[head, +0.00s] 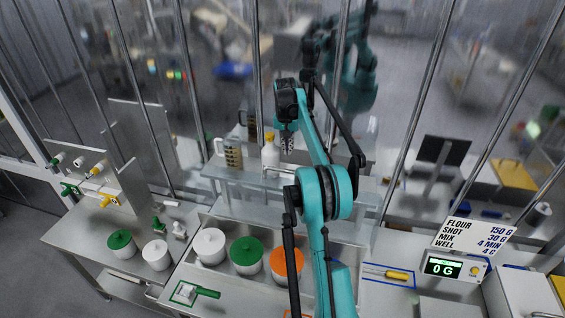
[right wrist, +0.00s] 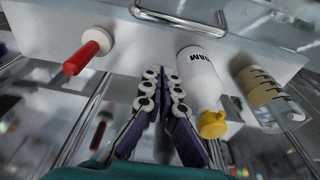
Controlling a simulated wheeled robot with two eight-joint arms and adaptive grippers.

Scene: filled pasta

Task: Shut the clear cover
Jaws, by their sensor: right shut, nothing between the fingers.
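A see-through sheet (head: 232,178), which looks like the clear cover, spans the middle of the bench; its hinge line and exact tilt are hard to make out. A bent metal handle (head: 278,177) shows at its right part, and a similar metal handle (right wrist: 180,22) shows at the top of the right wrist view. My right gripper (head: 287,148) is beyond the handle, pointing down, beside a white bottle (head: 270,155). In the right wrist view its fingers (right wrist: 163,78) are shut and empty, apart from the handle. My left gripper is not seen.
The yellow-capped bottle (right wrist: 200,80) and a graduated beaker (head: 233,153) stand close to the gripper. Tubs with white (head: 210,244), green (head: 246,252) and orange (head: 286,262) lids stand in front. Metal posts (head: 337,85) and glass panes rise behind. A scale (head: 455,268) reads 0 G.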

